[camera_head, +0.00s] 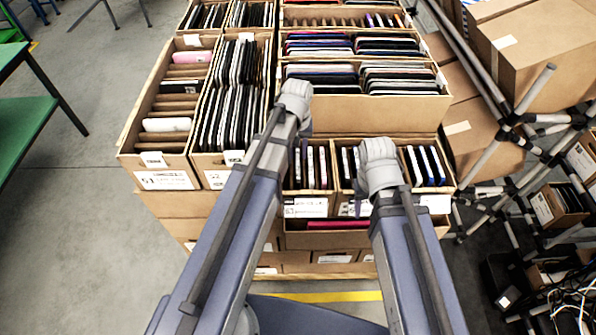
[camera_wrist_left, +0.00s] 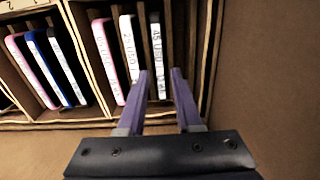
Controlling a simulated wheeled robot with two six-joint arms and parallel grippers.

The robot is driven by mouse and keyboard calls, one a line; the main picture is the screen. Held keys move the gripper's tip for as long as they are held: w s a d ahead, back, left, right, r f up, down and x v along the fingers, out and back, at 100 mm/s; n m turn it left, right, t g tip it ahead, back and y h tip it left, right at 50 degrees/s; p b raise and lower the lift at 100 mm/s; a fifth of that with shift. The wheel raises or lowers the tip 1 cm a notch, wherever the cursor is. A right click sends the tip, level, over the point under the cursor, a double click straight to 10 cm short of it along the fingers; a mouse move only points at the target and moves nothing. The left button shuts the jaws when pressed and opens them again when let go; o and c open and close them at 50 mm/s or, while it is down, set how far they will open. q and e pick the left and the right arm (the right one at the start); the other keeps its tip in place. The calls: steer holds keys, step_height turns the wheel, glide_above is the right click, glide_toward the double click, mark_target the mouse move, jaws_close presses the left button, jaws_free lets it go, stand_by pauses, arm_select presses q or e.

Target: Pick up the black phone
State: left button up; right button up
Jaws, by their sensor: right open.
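In the left wrist view, a dark phone (camera_wrist_left: 156,45) with a white label on its edge stands upright in a carton slot. My left gripper (camera_wrist_left: 161,72) is open, with its two purple fingers apart, one on each side of this phone in the picture. I cannot tell whether the fingers touch it. In the head view, my left gripper (camera_head: 303,155) points down over the front left small carton, mostly hidden by its own wrist. My right gripper (camera_head: 360,203) is over the front middle carton; its fingers are largely hidden behind its wrist.
A carton wall (camera_wrist_left: 215,50) rises close on the right. In the head view, tilted cartons (camera_head: 370,112) full of devices lie behind, and a pipe frame (camera_head: 505,130) stands right.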

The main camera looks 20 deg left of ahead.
mark_target(298, 163)
arm_select(q)
steer(key=f+b, duration=0.4)
steer(key=f, duration=0.1)
steer(key=shift+w+f+b, duration=0.1)
steer(key=shift+w+b, duration=0.1)
steer(key=shift+b, duration=0.2)
jaws_close()
